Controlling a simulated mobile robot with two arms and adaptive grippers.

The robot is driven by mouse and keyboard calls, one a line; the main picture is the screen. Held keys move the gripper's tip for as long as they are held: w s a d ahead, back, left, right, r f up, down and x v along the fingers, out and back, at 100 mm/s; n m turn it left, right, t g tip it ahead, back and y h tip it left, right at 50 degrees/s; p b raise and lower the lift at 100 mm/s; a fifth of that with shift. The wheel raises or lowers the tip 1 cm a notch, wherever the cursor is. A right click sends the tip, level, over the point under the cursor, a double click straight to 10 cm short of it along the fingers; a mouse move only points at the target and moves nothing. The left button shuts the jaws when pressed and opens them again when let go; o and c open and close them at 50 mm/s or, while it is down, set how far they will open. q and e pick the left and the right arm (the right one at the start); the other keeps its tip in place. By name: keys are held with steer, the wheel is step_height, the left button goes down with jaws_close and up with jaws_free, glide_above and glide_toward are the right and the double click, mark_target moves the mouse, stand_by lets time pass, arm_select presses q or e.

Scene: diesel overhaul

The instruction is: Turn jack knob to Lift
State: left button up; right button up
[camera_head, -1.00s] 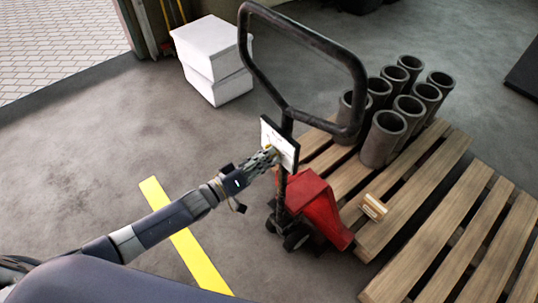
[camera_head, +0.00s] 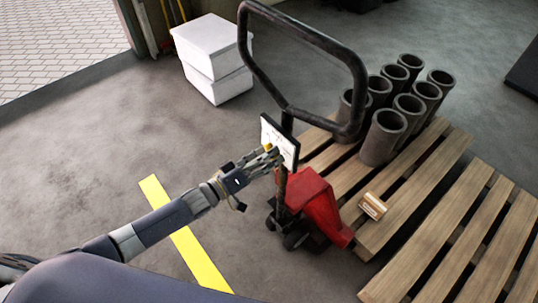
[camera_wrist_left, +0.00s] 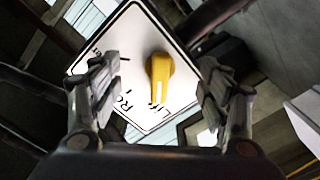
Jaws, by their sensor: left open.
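The yellow jack knob (camera_wrist_left: 160,76) sits on a white label plate (camera_wrist_left: 130,52) on the pallet jack. A white line on the knob points down in the left wrist view, close to the printed word "Lift". My left gripper (camera_wrist_left: 160,88) is open, with one finger on each side of the knob and visible gaps between. In the head view, my left gripper (camera_head: 267,157) is at the plate (camera_head: 281,141), and a bit of the knob (camera_head: 268,147) shows by the fingers. My right gripper is not in view.
The red pallet jack (camera_head: 318,208) has a black loop handle (camera_head: 318,42) rising above the plate. Wooden pallets (camera_head: 425,205) lie to the right, with several grey cylinders (camera_head: 384,138) and a small box (camera_head: 373,206). White boxes (camera_head: 212,60) stand behind. Floor at left is clear.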

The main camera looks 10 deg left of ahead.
arm_select(q)
steer(key=p+v, duration=0.2)
steer(key=v, duration=0.5)
stand_by(0.4)
